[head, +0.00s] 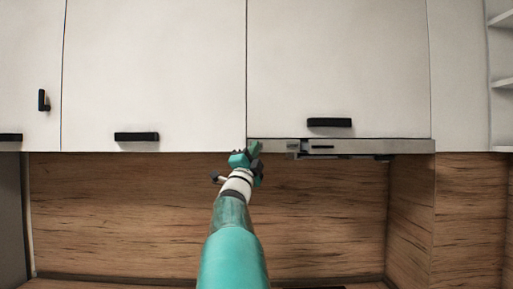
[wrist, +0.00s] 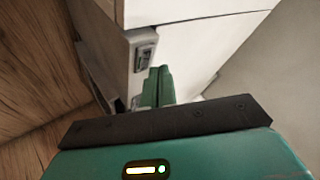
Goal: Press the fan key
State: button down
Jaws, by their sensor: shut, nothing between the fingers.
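A slim grey range hood (head: 400,146) sits under the right-hand white cabinet. Its front edge carries a small dark-framed control panel (head: 320,147). In the wrist view a grey panel with small keys (wrist: 145,53) shows on the hood's front, just up and left of my fingertips. Which key is the fan key is too small to tell. My gripper (head: 255,148) is at the left end of the hood, left of the panel in the head view. Its green fingers (wrist: 158,74) are shut together and empty. They appear apart from the keys, though contact is hard to judge.
White cabinet doors (head: 150,70) with black handles (head: 330,122) fill the space above. The oak laminate splashback (head: 110,210) lies behind and below, with an oak side panel (head: 412,210) at right. Open shelves (head: 502,84) stand at far right. Space below the hood is clear.

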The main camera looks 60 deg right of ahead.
jog(key=shift+d, duration=0.1)
jog(key=shift+w+d, duration=0.15)
jog(key=shift+d, duration=0.15)
jog(key=shift+w+d, duration=0.1)
jog(key=shift+d, duration=0.05)
dwell(0.4)
jog(key=shift+s+a, duration=0.25)
jog(key=shift+a, duration=0.3)
jog(key=s+a, duration=0.1)
jog(key=a, duration=0.2)
jog(key=s+a, duration=0.1)
jog(key=a, duration=0.1)
jog(key=shift+s+a, duration=0.15)
jog(key=shift+s, duration=0.2)
dwell(0.6)
